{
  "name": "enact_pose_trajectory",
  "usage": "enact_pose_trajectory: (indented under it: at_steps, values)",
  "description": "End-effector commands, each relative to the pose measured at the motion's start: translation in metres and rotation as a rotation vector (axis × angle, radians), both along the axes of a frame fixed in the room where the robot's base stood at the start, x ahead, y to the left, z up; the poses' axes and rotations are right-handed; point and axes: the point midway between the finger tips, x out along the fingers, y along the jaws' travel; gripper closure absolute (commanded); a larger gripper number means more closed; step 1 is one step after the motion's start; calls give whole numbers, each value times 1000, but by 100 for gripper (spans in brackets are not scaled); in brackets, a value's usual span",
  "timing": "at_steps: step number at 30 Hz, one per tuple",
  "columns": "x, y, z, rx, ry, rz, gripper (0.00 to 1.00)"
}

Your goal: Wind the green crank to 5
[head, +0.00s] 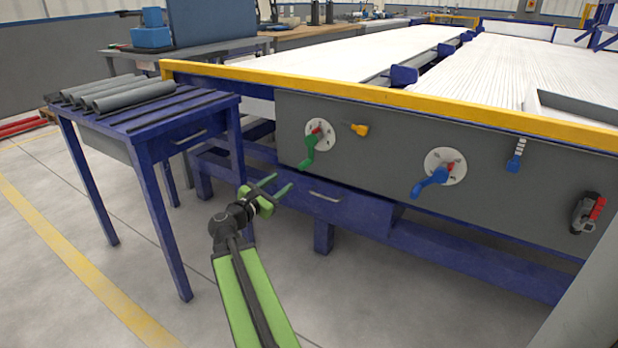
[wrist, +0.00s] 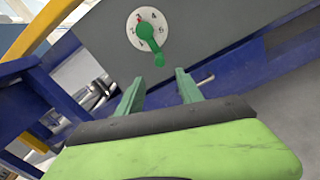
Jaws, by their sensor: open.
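The green crank (head: 310,150) is on a white round dial (head: 321,135) on the grey front panel of the large machine. Its handle hangs down and to the left in the head view. In the wrist view the green crank (wrist: 153,48) lies across the white dial (wrist: 147,29), which has numbers around it and a small red mark; its handle end points down. I cannot read surely which number it marks. My gripper (head: 283,184) is open and empty, below and to the left of the crank, apart from it. Its two green fingers (wrist: 160,88) point toward the panel in the wrist view.
A blue table (head: 190,122) with grey pipes (head: 128,96) stands left. The floor before the panel is clear.

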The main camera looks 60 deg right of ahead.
Motion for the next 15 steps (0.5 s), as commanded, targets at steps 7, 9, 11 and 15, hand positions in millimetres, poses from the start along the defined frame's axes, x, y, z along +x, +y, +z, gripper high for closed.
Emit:
enact_pose_trajectory:
  at_steps: [7,9,11,15]
  values:
    - [1,-19,2,1,-1,-3,57]
    - [1,-35,2,1,-2,-3,57]
    - [2,-50,2,1,-2,-3,57]
    - [1,-86,2,1,-3,-4,57]
